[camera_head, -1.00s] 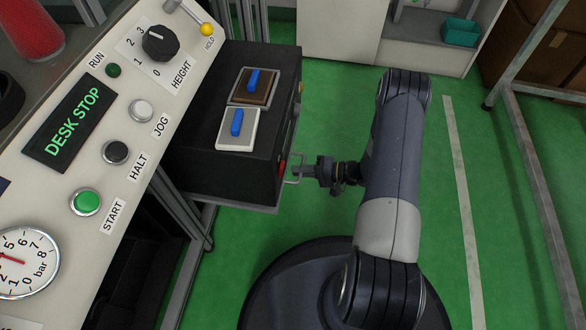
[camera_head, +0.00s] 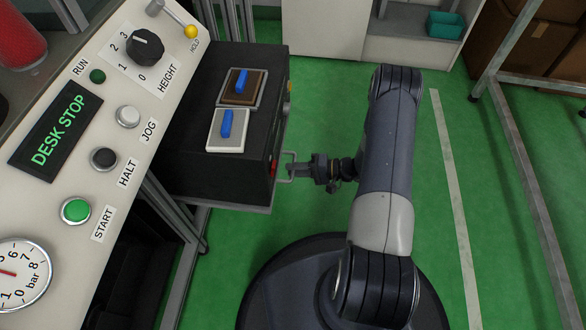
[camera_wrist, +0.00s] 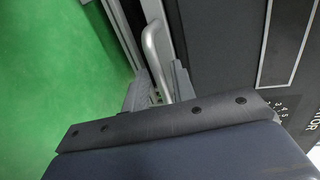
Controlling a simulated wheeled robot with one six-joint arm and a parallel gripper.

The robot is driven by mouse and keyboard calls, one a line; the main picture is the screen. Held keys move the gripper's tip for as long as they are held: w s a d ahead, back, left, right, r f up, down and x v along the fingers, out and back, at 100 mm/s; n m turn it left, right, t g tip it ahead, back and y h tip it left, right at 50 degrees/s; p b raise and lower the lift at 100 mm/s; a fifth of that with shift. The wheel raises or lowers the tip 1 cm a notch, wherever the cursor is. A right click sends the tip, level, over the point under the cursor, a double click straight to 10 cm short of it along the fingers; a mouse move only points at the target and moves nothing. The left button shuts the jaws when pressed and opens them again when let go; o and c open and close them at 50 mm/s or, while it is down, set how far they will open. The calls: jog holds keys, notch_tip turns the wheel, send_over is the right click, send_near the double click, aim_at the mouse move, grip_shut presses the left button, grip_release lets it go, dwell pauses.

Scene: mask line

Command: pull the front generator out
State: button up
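The generator is a black box (camera_head: 240,178) at the side of the control desk in the head view. A thin metal bar handle (camera_head: 287,168) sticks out from its right face. In the wrist view the dark face (camera_wrist: 220,45) with part of its lettering shows at the right, and the pale handle (camera_wrist: 153,45) stands at the fingers. My gripper (camera_head: 297,168) is at the handle, its fingers either side of the bar. In the wrist view the gripper (camera_wrist: 160,88) shows its fingertips apart, with a small gap. Contact with the bar is not clear.
A white plate (camera_head: 241,142) and a brown plate (camera_head: 253,96), each with a blue grip, lie on the box. The desk panel (camera_head: 125,165) reads "DESK STOP". Green floor (camera_head: 460,190) is open to the right, up to a metal frame (camera_head: 520,150).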

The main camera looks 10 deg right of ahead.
jog(key=p+v, duration=0.2)
jog(key=v, duration=0.7)
jog(key=shift+d, duration=0.35)
jog(key=shift+s, duration=0.1)
jog(key=b+x, duration=0.2)
jog(key=x, duration=0.8)
jog(key=shift+a+b, duration=0.25)
jog(key=shift+b, duration=0.05)
jog(key=shift+w+a, duration=0.25)
jog(key=shift+a, duration=0.3)
